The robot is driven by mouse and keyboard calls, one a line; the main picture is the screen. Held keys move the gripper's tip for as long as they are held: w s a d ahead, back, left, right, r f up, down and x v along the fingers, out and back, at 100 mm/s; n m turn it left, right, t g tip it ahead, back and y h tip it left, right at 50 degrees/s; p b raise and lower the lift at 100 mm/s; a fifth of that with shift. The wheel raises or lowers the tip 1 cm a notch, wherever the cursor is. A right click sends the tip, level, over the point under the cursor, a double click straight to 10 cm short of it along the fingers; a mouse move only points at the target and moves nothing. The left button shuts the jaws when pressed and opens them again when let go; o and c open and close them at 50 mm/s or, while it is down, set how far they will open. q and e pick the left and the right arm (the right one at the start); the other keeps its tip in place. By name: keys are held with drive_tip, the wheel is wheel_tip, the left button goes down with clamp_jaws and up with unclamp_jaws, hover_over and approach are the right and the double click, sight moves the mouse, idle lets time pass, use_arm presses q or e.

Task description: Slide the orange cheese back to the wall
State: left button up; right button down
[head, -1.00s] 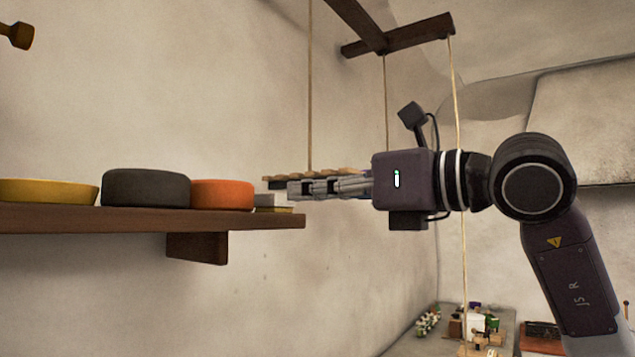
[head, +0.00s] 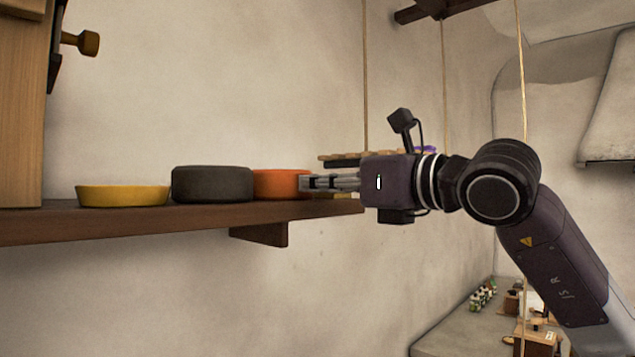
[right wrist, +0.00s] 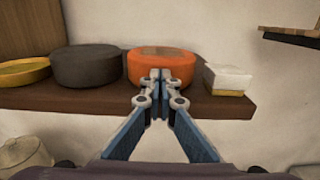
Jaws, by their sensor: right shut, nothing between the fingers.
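The orange cheese (head: 279,184) is a round wheel on the wooden wall shelf (head: 120,222), just right of a dark grey wheel (head: 212,184). In the right wrist view the orange cheese (right wrist: 163,64) stands straight ahead, with some shelf top showing in front of it. My right gripper (head: 304,183) is shut and empty, at shelf height. Its fingertips (right wrist: 160,76) overlap the front of the orange cheese in the right wrist view; I cannot tell whether they touch it. My left gripper is not in view.
A yellow dish-like round (head: 122,196) sits left of the dark wheel. A pale block (right wrist: 228,79) stands close to the right of the orange cheese. A hanging rack (head: 345,160) on ropes is behind my right gripper. A counter with small items (head: 482,297) lies lower right.

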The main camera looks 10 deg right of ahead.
sight(270, 184)
drive_tip(key=x, duration=1.1)
drive_tip(key=shift+s+a+p, duration=0.1)
drive_tip(key=shift+p, duration=0.25)
drive_tip(key=shift+d, duration=0.25)
